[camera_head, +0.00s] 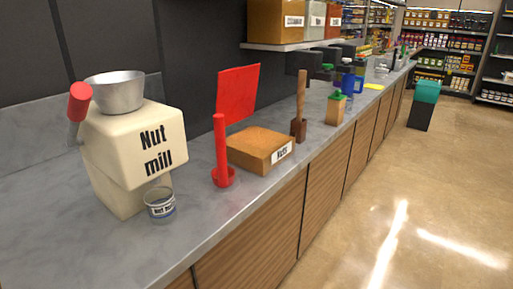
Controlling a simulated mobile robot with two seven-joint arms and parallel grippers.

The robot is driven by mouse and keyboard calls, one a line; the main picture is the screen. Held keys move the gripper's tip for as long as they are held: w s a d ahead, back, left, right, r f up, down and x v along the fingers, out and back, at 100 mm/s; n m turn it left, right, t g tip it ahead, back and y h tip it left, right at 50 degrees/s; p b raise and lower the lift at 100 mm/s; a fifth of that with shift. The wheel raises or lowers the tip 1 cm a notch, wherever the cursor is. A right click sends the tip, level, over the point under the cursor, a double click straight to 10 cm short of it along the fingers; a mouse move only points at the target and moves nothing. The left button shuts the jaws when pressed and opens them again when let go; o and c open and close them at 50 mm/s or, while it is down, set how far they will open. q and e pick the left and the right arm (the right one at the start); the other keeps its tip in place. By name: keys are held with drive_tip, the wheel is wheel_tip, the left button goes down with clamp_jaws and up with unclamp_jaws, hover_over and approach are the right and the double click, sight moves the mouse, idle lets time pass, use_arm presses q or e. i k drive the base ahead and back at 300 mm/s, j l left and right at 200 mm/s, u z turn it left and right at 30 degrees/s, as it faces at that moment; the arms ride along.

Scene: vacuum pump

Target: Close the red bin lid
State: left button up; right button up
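A flat red panel (238,93), which looks like the red lid, stands upright and tilted behind a low brown box labelled "Nuts" (260,149) on the counter. I cannot tell if it is hinged to the box. The box's top surface looks brown and shows below the panel. No other red bin is clear on the counter. Neither of my grippers is in view.
Left of the box are a red upright scoop-like tool (221,155), a small labelled jar (160,203) and a cream nut mill (135,150). A wooden scoop (300,105) and a small green-topped container (336,108) stand to the right. A shelf (290,46) overhangs behind. The floor (400,180) is clear.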

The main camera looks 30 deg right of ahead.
sight(236, 88)
drive_tip(key=l+u, duration=0.25)
drive_tip(key=l, duration=0.25)
drive_tip(key=l+u, duration=0.25)
drive_tip(key=l, duration=0.3)
drive_tip(key=k+l+u, duration=0.25)
drive_tip(key=l, duration=0.25)
drive_tip(key=i, duration=0.1)
